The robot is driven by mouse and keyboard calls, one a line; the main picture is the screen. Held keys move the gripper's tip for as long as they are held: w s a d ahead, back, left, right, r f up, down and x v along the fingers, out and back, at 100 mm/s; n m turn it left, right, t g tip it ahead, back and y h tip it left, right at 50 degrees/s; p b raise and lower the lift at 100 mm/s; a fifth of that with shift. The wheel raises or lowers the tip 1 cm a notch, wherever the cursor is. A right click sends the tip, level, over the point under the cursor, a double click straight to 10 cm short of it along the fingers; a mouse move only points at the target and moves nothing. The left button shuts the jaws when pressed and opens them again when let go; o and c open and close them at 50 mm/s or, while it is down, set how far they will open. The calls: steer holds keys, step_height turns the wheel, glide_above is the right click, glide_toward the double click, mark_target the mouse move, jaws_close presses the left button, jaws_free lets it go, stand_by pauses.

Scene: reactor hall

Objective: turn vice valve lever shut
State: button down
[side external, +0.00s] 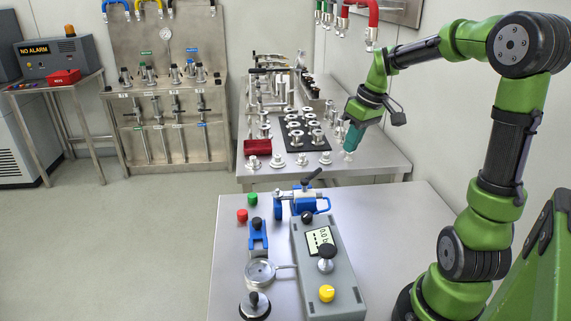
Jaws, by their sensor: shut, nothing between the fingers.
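A blue vice-like fitting (290,203) stands at the back of the front table. A black lever (312,176) sits on top of it and slants up to the right. I cannot tell from this view which way its valve is set. My gripper (349,148) has teal fingers, shut and empty, pointing down. In the picture it is up and to the right of the lever, apart from it, over the rear bench. The fingertips are small in this view.
A grey box (338,270) with a display, a black knob and a yellow knob stands in front of the vice. The rear bench (375,163) holds many metal fittings. The front table's right side is clear.

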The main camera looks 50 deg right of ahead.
mark_target(312, 176)
steer(key=w+d+f+n, duration=0.1)
steer(key=w+f, duration=0.6)
steer(key=f, duration=0.4)
steer(key=shift+w+d+n+t+h, duration=0.15)
steer(key=shift+w+n+t+h, duration=0.15)
steer(key=shift+w+n+h, duration=0.1)
